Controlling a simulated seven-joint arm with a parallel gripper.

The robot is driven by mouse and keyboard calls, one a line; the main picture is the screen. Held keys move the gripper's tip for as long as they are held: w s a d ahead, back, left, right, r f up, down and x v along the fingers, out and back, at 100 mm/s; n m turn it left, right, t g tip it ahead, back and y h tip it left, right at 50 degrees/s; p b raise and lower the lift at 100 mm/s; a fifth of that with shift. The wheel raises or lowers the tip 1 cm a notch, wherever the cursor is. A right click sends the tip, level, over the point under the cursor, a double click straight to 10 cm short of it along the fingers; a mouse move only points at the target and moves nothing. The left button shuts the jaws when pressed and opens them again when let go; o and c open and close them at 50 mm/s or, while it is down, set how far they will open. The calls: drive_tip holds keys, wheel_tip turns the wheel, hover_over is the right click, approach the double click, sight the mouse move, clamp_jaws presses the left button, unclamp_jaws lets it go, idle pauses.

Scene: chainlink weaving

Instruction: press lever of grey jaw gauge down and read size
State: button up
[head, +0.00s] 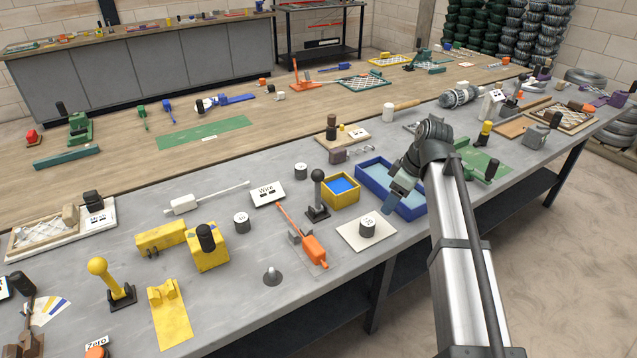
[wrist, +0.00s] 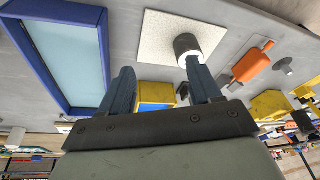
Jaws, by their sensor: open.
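I cannot tell for certain which thing is the grey jaw gauge. One candidate is the dark grey lever with a ball knob (head: 317,192), upright on a small base in mid-bench. Another is a grey block with a black knob (head: 534,140) at the right. No size reading is legible. My gripper (head: 389,208) hangs over the blue tray (head: 418,212), right of the ball-knob lever. In the wrist view my gripper (wrist: 160,84) is open, its blue-grey fingers apart with nothing held between them.
A white plate (head: 350,238) bears a grey cylinder (head: 367,228), near my fingers. A yellow bin (head: 341,203), an orange tool (head: 314,250) and a "Wire" card (head: 267,194) stand around the ball-knob lever. Yellow fixtures (head: 207,252) stand left. Bare bench lies near the front edge.

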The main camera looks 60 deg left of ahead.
sight(318, 182)
drive_tip(key=s+a+r+n+g, duration=0.2)
drive_tip(key=s+a+r+n, duration=0.4)
drive_tip(key=s+a+r, duration=0.5)
drive_tip(key=x, duration=0.4)
drive_tip(key=w+a+x, duration=0.1)
drive_tip(key=x, duration=0.6)
drive_tip(key=shift+a+f, duration=0.4)
drive_tip(key=shift+a, duration=0.05)
drive_tip(key=shift+c, duration=0.4)
drive_tip(key=shift+w, duration=0.1)
clamp_jaws()
